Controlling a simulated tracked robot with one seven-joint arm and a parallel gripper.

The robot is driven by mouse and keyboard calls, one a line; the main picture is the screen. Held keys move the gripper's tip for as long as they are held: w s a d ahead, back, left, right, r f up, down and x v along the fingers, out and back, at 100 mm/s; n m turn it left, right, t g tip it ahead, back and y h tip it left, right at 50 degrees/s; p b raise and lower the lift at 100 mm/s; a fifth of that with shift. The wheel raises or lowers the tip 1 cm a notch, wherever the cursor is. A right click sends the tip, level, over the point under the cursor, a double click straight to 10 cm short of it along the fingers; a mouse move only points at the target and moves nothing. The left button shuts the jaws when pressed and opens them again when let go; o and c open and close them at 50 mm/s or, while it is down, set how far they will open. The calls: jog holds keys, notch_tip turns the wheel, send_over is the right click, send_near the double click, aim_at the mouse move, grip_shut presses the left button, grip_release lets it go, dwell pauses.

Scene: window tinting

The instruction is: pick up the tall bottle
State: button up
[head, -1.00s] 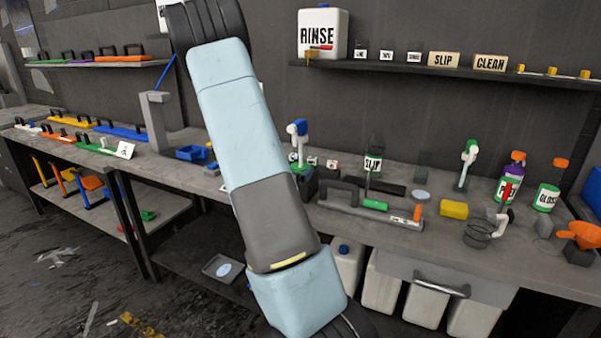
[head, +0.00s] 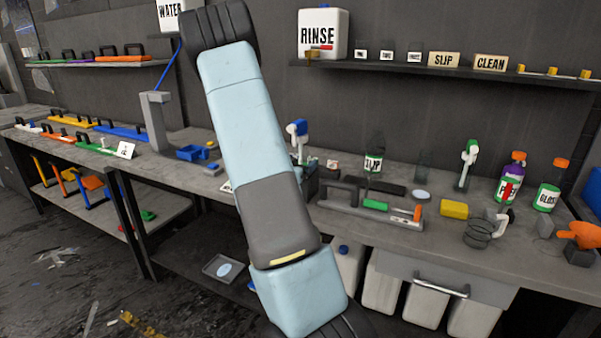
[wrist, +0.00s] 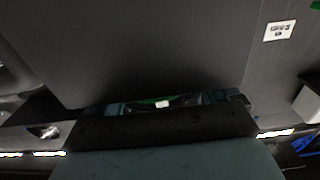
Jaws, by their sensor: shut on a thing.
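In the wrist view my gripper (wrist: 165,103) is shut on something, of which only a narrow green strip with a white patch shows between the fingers. I cannot tell from this strip whether it is the tall bottle. A broad dark grey surface fills much of that view and hides what lies beyond. In the head view my arm crosses the middle of the picture, and the gripper itself does not show.
A wall shelf (head: 420,72) carries a RINSE jug (head: 324,35) and signs. White jugs (head: 425,303) stand below.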

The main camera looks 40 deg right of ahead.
jog(key=shift+c, duration=1.1)
jog(key=shift+r, duration=0.1)
